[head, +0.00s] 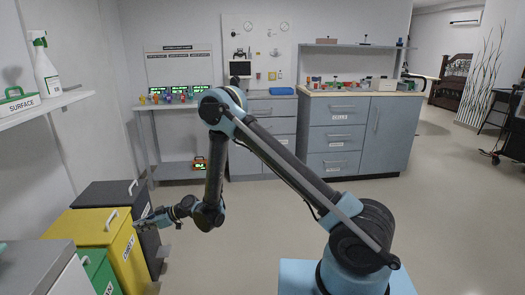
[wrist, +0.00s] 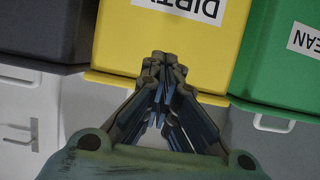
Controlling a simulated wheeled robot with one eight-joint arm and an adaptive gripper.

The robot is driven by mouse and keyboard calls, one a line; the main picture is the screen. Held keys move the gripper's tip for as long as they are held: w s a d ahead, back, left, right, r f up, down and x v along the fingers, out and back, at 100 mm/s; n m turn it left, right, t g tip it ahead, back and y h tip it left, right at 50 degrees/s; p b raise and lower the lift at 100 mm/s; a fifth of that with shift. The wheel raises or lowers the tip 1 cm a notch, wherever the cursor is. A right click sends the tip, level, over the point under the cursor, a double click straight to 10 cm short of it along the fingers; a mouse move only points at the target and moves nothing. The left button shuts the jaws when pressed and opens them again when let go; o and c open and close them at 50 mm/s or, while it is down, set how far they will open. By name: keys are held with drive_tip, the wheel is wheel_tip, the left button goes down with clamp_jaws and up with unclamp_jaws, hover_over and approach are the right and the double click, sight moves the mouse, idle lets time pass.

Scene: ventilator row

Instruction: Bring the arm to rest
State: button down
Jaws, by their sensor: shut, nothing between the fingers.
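My arm is raised and bent at the elbow in the head view, reaching toward the left. My gripper (head: 144,221) is at its end, beside the dark bin (head: 103,195) and the yellow bin (head: 123,248). In the wrist view my gripper (wrist: 160,62) is shut and empty, its fingertips together in front of the yellow bin (wrist: 170,40) labelled "DIRTY". I cannot tell whether the fingertips touch the bin.
A green bin (head: 97,268) stands nearest, by a grey cabinet. A wall shelf (head: 50,106) holds a spray bottle (head: 44,66) and a green-handled box (head: 18,101). Grey drawer cabinets (head: 340,135) line the back. The floor (head: 450,200) at right is clear.

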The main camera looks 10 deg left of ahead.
drive_tip(key=w+d+r+m+t+h, duration=0.1)
drive_tip(key=w+d+r+m, duration=0.1)
drive_tip(key=w+d+r, duration=0.6)
drive_tip(key=w+d+r+m+t+h, duration=0.1)
drive_tip(key=w+d+r+m+t, duration=0.15)
drive_tip(key=d+r, duration=0.55)
drive_tip(key=w+d+r+m+t+h, duration=0.15)
drive_tip(key=w+d+r, duration=0.4)
drive_tip(key=d, duration=0.55)
drive_tip(key=s+d+r+m+h, duration=0.2)
drive_tip(key=d, duration=0.9)
drive_tip(key=s+d+r+m+h, duration=0.2)
drive_tip(key=d+m, duration=0.1)
drive_tip(key=d, duration=0.8)
drive_tip(key=s+d+r+m+h, duration=0.2)
drive_tip(key=s+d, duration=0.1)
drive_tip(key=d, duration=0.8)
drive_tip(key=s+d+f+m+h, duration=0.2)
drive_tip(key=s+d+f+m, duration=0.1)
drive_tip(key=s+d, duration=0.5)
drive_tip(key=s+d+f+m+h, duration=0.2)
drive_tip(key=s+d+f+m, duration=0.1)
drive_tip(key=s+d, duration=0.5)
drive_tip(key=shift+s+d+m, duration=0.3)
drive_tip(key=shift+d+m, duration=0.3)
drive_tip(key=shift+d, duration=0.45)
drive_tip(key=shift+a, duration=0.1)
